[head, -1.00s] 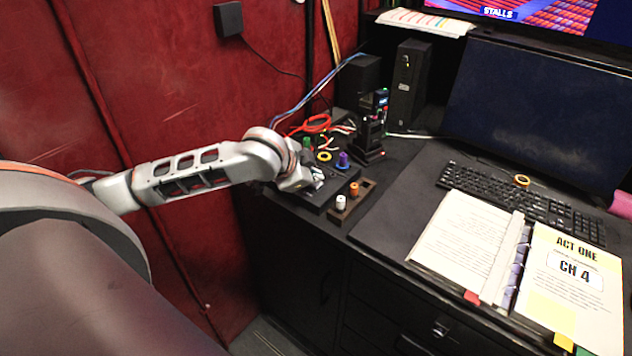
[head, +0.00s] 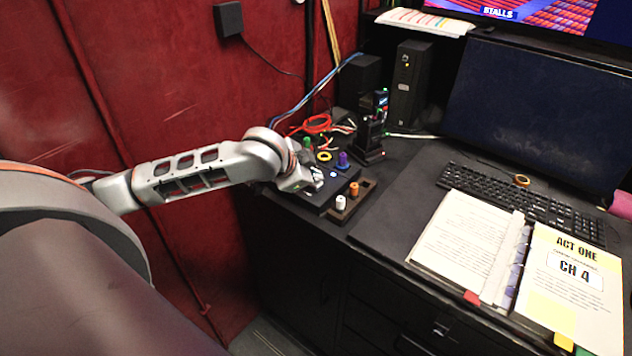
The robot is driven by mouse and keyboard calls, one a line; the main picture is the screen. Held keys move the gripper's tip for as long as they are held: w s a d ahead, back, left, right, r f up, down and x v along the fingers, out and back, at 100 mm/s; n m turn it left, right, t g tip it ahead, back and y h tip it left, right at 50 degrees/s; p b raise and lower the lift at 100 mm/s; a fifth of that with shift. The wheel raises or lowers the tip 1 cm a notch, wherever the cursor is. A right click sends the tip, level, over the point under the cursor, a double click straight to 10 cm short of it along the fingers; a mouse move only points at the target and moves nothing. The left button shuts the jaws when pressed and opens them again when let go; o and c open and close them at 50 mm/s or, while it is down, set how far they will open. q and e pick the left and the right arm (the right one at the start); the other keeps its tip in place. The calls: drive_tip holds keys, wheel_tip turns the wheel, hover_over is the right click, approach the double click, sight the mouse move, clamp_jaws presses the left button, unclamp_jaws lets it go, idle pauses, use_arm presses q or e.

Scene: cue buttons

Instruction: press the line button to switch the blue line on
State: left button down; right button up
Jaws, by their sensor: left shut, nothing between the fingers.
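A dark button box (head: 318,200) sits at the left end of the desk. My left gripper (head: 317,181) is over its left part, shut and empty, with its fingertips low at the top face. A small bluish-white lit spot (head: 333,174) shows on the box just right of the fingertips. A green knob (head: 306,143), a yellow ring (head: 324,156) and a purple knob (head: 343,159) stand at the back of the box. The line button cannot be told apart; the gripper hides part of the box. My right gripper is not in view.
A small dark tray (head: 345,212) with a white peg (head: 340,202) and an orange peg (head: 354,188) stands right of the box. A radio-like device (head: 371,135) and red cables (head: 317,124) are behind. An open binder (head: 515,260) and keyboard (head: 520,199) lie right.

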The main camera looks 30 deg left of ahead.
sight(315, 184)
use_arm(q)
drive_tip(key=shift+r, duration=0.65)
drive_tip(key=shift+r, duration=0.1)
drive_tip(key=shift+r, duration=2.4)
